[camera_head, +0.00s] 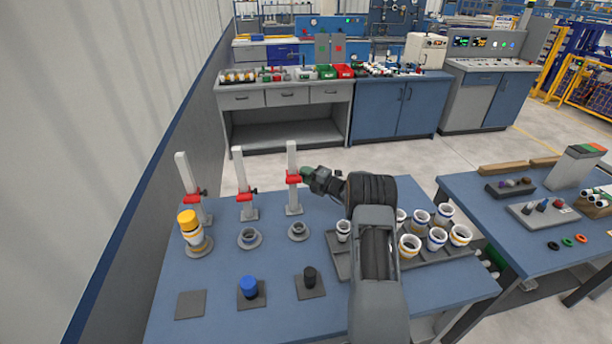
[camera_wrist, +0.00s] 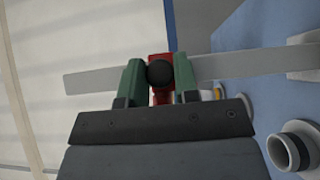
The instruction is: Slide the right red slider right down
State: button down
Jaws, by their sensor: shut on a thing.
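Three grey upright posts stand on the blue table, each with a red slider. The right red slider (camera_head: 293,179) sits about midway up the right post (camera_head: 292,157). My gripper (camera_head: 307,174) is at this slider from its right side. In the wrist view, the green fingers of my gripper (camera_wrist: 160,78) are shut on the slider's round black knob (camera_wrist: 160,73), with the red slider body (camera_wrist: 158,94) behind it. The middle red slider (camera_head: 243,197) and the left red slider (camera_head: 194,194) are lower on their posts.
A ring holder (camera_head: 298,231) stands in front of the right post. A yellow-topped stack (camera_head: 188,225) stands at the left. Blue (camera_head: 248,286) and black (camera_head: 310,276) cylinders stand on dark pads in front. White cups (camera_head: 437,238) fill a tray at the right.

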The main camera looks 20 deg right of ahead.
notch_tip(320, 180, down, 6)
jog(key=b, duration=0.3)
jog(key=shift+s+f, duration=0.15)
jog(key=c, duration=0.9)
grip_release()
jog(key=shift+o, duration=0.2)
